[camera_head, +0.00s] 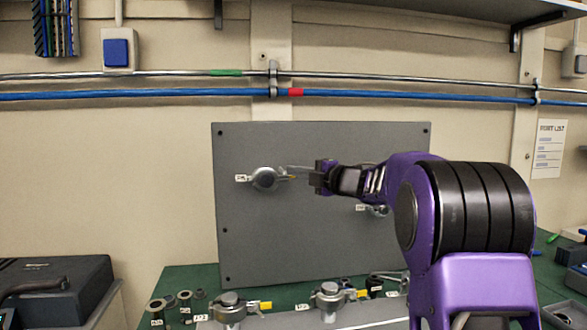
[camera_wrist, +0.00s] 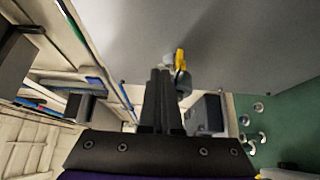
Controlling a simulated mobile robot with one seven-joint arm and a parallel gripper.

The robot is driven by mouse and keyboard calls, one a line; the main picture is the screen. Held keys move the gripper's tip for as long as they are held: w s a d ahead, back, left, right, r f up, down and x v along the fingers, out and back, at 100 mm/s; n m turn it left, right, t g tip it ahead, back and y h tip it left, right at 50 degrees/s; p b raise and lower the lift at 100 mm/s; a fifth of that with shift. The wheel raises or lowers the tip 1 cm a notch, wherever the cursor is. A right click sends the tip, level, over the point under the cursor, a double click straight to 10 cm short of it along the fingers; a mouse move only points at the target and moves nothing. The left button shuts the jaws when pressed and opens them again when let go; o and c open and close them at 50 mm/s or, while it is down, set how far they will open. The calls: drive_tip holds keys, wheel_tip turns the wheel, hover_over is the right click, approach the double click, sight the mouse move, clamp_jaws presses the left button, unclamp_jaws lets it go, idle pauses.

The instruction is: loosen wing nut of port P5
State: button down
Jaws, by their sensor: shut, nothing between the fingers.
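A round metal clamped port (camera_head: 265,179) sits at the upper left of the upright grey panel (camera_head: 300,245), with a small white label (camera_head: 241,178) too small to read surely. A second panel port (camera_head: 376,210) is partly hidden by my arm.
Two more clamped ports, one at left (camera_head: 230,307) and one at centre (camera_head: 328,297), stand on the bench below, with loose rings (camera_head: 184,297) beside them. Blue and metal pipes (camera_head: 150,93) cross the wall above. A dark case (camera_head: 60,285) is at lower left.

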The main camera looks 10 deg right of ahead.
drive_tip(key=shift+w+d+r+n+g+y+p, duration=0.1)
drive_tip(key=shift+w+d+n+g+y+p, duration=0.1)
drive_tip(key=shift+n+g+y+p, duration=0.4)
drive_tip(key=shift+d+p, duration=0.1)
drive_tip(key=shift+p, duration=0.55)
drive_tip(key=w+p, duration=0.1)
drive_tip(key=w+d, duration=0.1)
drive_tip(key=w+p, duration=0.1)
drive_tip(key=w, duration=0.1)
drive_tip(key=shift+d+p, duration=0.25)
drive_tip(key=shift+p, duration=0.1)
idle(1.1)
